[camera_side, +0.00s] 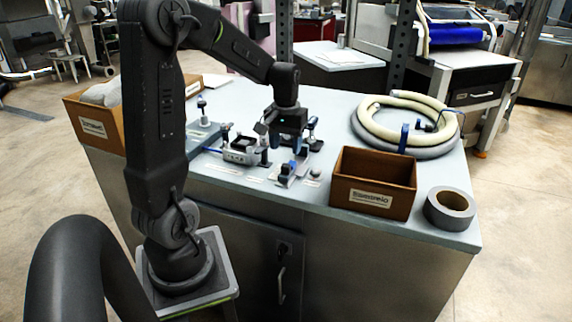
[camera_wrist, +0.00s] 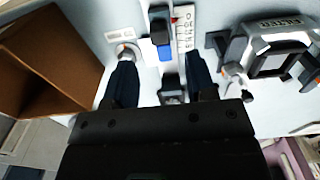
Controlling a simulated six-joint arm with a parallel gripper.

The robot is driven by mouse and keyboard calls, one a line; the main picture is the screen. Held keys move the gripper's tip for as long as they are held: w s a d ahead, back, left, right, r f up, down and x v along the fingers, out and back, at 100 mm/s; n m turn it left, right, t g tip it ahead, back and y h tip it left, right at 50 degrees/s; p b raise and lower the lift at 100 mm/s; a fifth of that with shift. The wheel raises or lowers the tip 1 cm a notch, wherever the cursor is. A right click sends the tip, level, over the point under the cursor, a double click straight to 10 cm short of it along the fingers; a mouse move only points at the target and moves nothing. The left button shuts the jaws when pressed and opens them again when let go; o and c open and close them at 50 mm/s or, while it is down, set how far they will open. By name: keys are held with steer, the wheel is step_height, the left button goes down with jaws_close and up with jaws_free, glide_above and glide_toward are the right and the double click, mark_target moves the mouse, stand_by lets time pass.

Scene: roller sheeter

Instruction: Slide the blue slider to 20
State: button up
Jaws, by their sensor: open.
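The blue slider (camera_wrist: 164,50) shows at the top middle of the wrist view, on a white track with a black part beside it. A scale plate (camera_wrist: 185,30) with small dark marks and a red spot runs along its right side; its numbers are too small to read. In the side view the slider (camera_side: 285,169) is small, near the table's front edge. My gripper (camera_wrist: 159,62) is open, with one dark finger at each side of the picture line to the slider. No contact with it is visible. In the side view my gripper (camera_side: 284,143) points down just behind the slider unit.
A brown box (camera_wrist: 45,60) stands left of the fingers in the wrist view; the side view shows it (camera_side: 373,178) at the right. A filter fixture (camera_wrist: 275,55) stands close on the other side. A tape roll (camera_side: 449,208) and coiled hose (camera_side: 407,122) lie farther right.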

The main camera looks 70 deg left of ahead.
mark_target(286, 165)
step_height(286, 165, down, 6)
steer(key=shift+f, duration=0.25)
jaws_close()
stand_by(0.5)
